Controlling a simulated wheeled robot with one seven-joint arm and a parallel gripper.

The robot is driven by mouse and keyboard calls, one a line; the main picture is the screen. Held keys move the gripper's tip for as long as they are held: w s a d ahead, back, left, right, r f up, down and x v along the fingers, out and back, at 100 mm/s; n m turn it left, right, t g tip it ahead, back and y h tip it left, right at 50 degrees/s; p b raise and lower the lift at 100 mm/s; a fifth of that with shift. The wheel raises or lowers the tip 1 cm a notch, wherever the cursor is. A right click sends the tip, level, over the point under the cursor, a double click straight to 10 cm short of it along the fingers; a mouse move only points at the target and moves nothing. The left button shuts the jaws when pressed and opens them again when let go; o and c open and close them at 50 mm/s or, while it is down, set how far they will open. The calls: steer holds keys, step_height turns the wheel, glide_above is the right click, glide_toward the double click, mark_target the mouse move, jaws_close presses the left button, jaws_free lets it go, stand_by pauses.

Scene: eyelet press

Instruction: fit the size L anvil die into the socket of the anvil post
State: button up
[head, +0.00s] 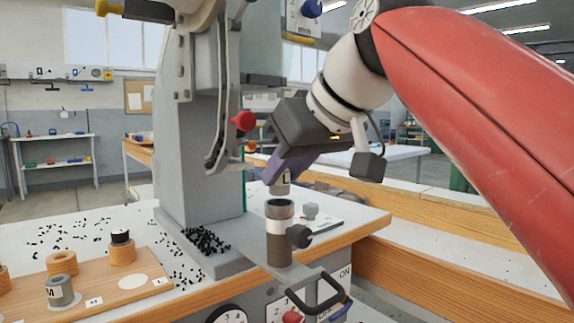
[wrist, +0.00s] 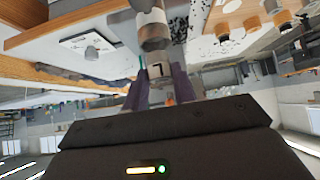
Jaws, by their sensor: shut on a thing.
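The size L anvil die (head: 281,185), a small grey cylinder with a letter mark, is held in my gripper (head: 277,172). My purple fingers are shut on its sides and hide part of it. The anvil post (head: 279,245) stands upright below, with a pale band and a dark knob on its right side. Its round socket opening (head: 280,203) faces up. The die hangs just above the socket, apart from it by a small gap. In the wrist view the die (wrist: 158,68) is between my fingers, with the post (wrist: 152,34) close beyond it.
The grey press column (head: 200,130) stands behind and left of the post, with a red knob (head: 243,121). Black eyelets (head: 205,241) lie near its base. A wooden board (head: 105,285) at left holds the M die (head: 60,292) and others.

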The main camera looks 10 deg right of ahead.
steer(key=shift+f, duration=0.35)
stand_by(0.7)
stand_by(2.0)
steer(key=shift+f+b, duration=0.55)
steer(key=shift+f, duration=0.4)
steer(key=o, duration=0.9)
steer(key=shift+o, duration=0.6)
steer(key=shift+r, duration=0.1)
steer(key=shift+r+p, duration=2.5)
steer(key=shift+p, duration=0.05)
